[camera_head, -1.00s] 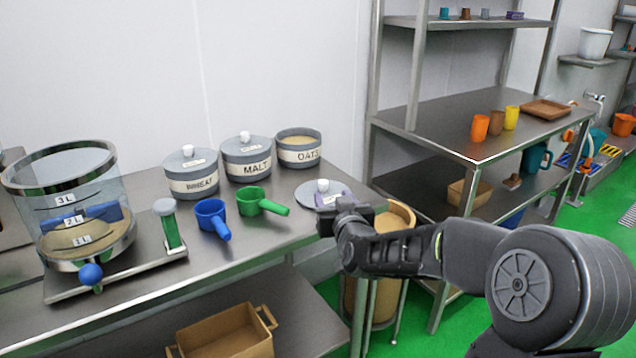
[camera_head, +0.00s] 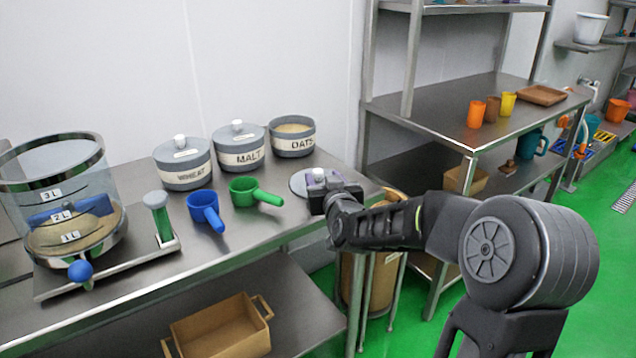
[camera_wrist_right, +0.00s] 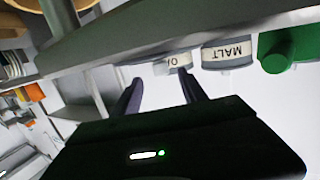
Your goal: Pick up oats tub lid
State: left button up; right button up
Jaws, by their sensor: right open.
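The oats tub lid (camera_head: 298,184) is a grey disc with a white knob, lying flat on the steel table to the right of the green scoop. My right gripper (camera_head: 318,183) is open at the lid's knob, with its purple-grey fingers over the lid's right part and hiding some of it. I cannot tell whether the fingers touch the knob. The open oats tub (camera_head: 292,149) stands behind the lid. In the right wrist view the two fingers (camera_wrist_right: 162,80) are apart, with the tub's label beyond them; I cannot make out the lid there. My left gripper is not in view.
The lidded malt tub (camera_head: 238,158) and wheat tub (camera_head: 183,173) stand left of the oats tub. A green scoop (camera_head: 243,191) and blue scoop (camera_head: 203,206) lie in front. A clear measuring vessel (camera_head: 75,225) is at the left. A shelf rack (camera_head: 440,115) stands at right.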

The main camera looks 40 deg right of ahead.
aim_at(319, 174)
jog(key=x, duration=0.5)
jog(key=shift+w+a, duration=0.1)
jog(key=shift+w, duration=0.1)
jog(key=shift+c, duration=0.3)
grip_shut()
dwell(0.5)
